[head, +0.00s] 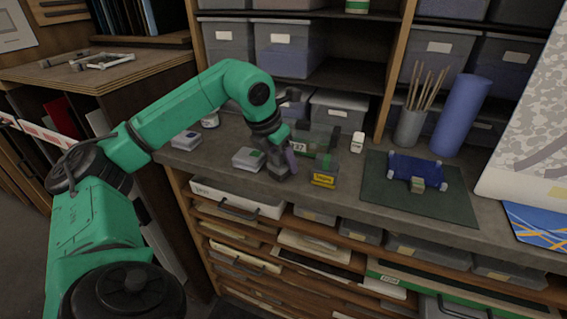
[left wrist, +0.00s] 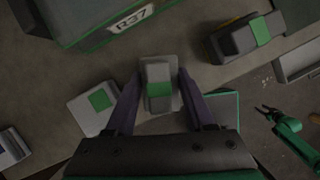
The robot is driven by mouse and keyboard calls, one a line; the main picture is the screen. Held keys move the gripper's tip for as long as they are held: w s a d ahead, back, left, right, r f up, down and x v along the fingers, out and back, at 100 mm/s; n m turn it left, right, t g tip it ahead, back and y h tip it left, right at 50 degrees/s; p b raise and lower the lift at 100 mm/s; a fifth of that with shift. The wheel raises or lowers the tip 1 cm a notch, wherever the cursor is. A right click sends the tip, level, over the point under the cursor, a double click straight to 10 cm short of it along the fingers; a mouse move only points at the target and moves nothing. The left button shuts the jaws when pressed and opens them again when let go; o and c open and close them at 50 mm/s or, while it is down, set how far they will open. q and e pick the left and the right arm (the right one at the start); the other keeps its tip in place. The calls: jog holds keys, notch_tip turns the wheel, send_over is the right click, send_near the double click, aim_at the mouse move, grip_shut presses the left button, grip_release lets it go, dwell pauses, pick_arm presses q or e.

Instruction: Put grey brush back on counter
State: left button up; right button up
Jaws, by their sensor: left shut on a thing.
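My left gripper (head: 284,160) is at the counter near its front edge, shut on the grey brush (left wrist: 158,88). The brush is a grey block with a green band and sits between the two fingers in the left wrist view (left wrist: 160,100). In the head view the brush is low at the fingertips, partly hidden by the gripper. It is at or just above the counter (head: 345,190); I cannot tell if it touches. A green arm with dark prongs, apparently my right gripper (left wrist: 268,112), shows small at the right of the left wrist view.
A grey block with a green patch (head: 249,158) lies just left of the gripper. A dark and yellow block with green (head: 323,172) stands to the right. The labelled R37 box (head: 318,140) is behind.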

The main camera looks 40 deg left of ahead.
pick_arm(q)
jog(key=shift+w, duration=0.1)
jog(key=shift+f, duration=0.2)
jog(key=o, duration=1.3)
jog(key=shift+r, duration=0.1)
pick_arm(e)
jog(key=shift+s+f, duration=0.1)
jog(key=shift+s, duration=0.35)
jog(key=shift+a, duration=0.1)
pick_arm(q)
jog(key=shift+r, duration=0.4)
jog(key=p+v, duration=0.1)
jog(key=v, duration=1)
jog(key=shift+s+p, duration=0.2)
jog(key=shift+p, duration=0.1)
pick_arm(e)
jog(key=shift+r, duration=0.85)
pick_arm(q)
jog(key=shift+r, duration=0.1)
